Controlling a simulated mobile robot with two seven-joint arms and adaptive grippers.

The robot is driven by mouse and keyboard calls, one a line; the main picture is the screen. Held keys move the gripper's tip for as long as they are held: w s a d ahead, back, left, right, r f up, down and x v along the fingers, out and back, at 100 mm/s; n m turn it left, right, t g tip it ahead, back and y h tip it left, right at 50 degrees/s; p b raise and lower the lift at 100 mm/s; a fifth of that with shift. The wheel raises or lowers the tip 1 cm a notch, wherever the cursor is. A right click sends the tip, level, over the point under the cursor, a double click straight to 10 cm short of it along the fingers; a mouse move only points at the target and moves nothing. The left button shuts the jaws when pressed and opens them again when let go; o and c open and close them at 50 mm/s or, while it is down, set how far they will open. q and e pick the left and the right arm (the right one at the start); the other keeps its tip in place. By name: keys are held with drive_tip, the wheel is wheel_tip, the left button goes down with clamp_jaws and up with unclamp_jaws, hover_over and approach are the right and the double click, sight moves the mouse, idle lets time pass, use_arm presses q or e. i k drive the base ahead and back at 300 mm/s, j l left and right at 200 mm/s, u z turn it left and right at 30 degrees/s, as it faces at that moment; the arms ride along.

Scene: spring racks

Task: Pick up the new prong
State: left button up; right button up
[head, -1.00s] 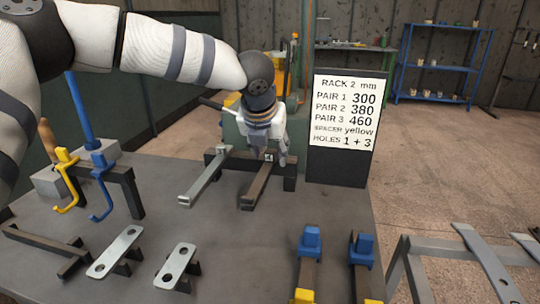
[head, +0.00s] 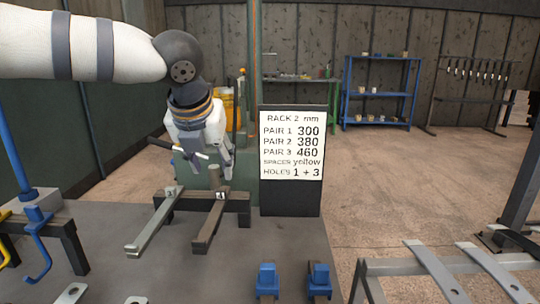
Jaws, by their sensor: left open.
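Two long bars lie side by side on a dark stand (head: 243,205): a lighter grey prong (head: 151,226) on the left and a darker brown prong (head: 208,228) on the right. Each has a small numbered tag at its far end. My left gripper (head: 207,172) is open and empty, pointing down above the far ends of the bars, nearest the darker one. It appears apart from both. My right gripper is not in view.
A sign (head: 291,146) stands behind the grey table (head: 105,247). Two blue-capped pieces (head: 267,279) are at the table's front. A metal rack (head: 440,264) is at the right. Floor behind is open.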

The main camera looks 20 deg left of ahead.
sight(135, 251)
drive_tip(key=k+l, duration=0.2)
drive_tip(key=k, duration=0.3)
drive_tip(key=k+l, duration=0.15)
drive_tip(key=k, duration=0.3)
drive_tip(key=k+l, duration=0.2)
drive_tip(key=k, duration=0.3)
